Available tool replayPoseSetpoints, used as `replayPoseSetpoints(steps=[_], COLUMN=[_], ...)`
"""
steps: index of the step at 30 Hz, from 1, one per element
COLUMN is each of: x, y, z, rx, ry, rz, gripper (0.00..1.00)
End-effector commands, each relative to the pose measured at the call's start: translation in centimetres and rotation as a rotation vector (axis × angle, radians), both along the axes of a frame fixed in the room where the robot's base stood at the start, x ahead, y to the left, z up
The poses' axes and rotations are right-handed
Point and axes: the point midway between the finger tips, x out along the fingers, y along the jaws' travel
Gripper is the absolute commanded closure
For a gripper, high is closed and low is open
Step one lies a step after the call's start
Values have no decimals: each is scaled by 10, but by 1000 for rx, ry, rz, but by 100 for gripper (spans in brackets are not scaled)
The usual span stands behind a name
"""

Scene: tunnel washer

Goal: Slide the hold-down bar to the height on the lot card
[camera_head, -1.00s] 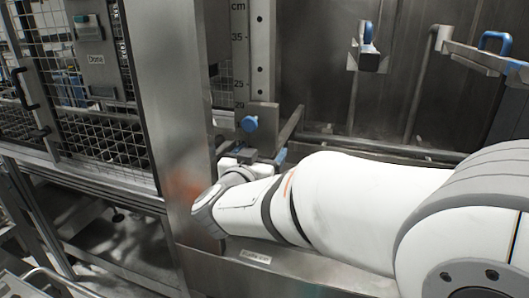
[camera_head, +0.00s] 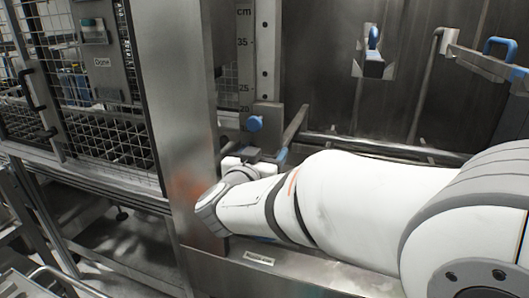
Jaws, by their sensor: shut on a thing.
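The hold-down bar (camera_head: 295,124) is a grey bar running from a metal carriage (camera_head: 266,110) with a blue knob (camera_head: 254,123). The carriage sits at the upright cm scale (camera_head: 244,60), its top edge near the 20 mark; the exact reading is too small to tell. My gripper (camera_head: 262,158) is just below the knob, by the bar's near end with a blue part (camera_head: 282,157). It looks shut on the bar there, though my wrist hides most of the fingers. I cannot make out a lot card.
A steel post (camera_head: 182,100) stands close left of my wrist. A mesh guard door (camera_head: 85,90) is farther left. Blue-handled fittings (camera_head: 374,50) (camera_head: 500,47) and pipes line the back wall. A steel ledge (camera_head: 300,265) runs under my arm.

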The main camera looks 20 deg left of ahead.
Motion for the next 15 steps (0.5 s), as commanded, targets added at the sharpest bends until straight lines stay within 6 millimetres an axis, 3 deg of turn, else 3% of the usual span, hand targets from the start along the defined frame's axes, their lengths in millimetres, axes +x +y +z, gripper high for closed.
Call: replayPoseSetpoints(steps=[1,6,15], x=[1,1,1], y=[-2,-2,-2], z=[19,43,44], rx=[3,5,5], ry=[-9,-10,-10], rz=[-5,-6,-7], gripper=[72,72,72])
